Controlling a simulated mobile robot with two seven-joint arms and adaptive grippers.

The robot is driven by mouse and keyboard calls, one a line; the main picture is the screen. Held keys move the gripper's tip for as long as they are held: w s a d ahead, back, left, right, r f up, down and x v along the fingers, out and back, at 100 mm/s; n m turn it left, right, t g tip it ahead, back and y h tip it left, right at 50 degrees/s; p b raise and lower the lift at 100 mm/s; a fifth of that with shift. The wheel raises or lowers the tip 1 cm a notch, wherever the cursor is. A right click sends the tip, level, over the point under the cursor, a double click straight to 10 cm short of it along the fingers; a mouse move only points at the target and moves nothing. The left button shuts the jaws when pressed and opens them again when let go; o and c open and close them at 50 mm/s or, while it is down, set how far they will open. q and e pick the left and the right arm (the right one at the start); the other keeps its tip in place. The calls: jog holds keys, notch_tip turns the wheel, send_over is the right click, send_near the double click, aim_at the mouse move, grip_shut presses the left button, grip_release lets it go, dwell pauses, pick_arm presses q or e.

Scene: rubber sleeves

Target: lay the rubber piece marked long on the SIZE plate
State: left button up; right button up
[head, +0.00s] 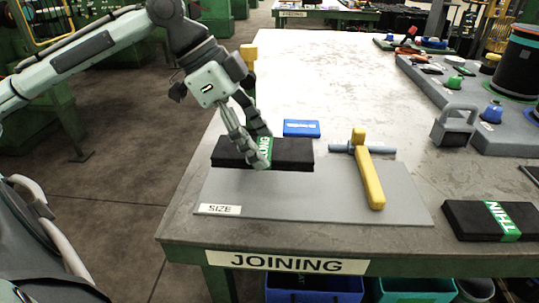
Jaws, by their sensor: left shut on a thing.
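The black rubber piece (294,152) has a green band with white letters; "ONG" shows and my fingers cover part of the band. My left gripper (262,160) comes down from the upper left and is shut on this piece at its band. The piece is level, over the back left part of the grey SIZE plate (310,202). I cannot tell whether it touches the plate. The plate has a white SIZE label (219,210) at its front left corner. My right gripper is not in view.
A yellow-handled tool (369,178) lies across the plate's right side. A blue box (301,128) is behind the piece. A black piece marked THIN (474,221) lies at the right. A grey panel (470,108) with knobs fills the right back. The table's far middle is clear.

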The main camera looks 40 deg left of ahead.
aim_at(270, 178)
pick_arm(q)
jog(key=shift+w+d+f, duration=0.6)
jog(key=shift+w+f, duration=0.05)
jog(key=shift+w, duration=0.15)
notch_tip(270, 178, down, 4)
jog(key=shift+r, duration=0.1)
jog(key=o, duration=1)
jog(key=shift+f, duration=0.2)
jog(key=o, duration=0.4)
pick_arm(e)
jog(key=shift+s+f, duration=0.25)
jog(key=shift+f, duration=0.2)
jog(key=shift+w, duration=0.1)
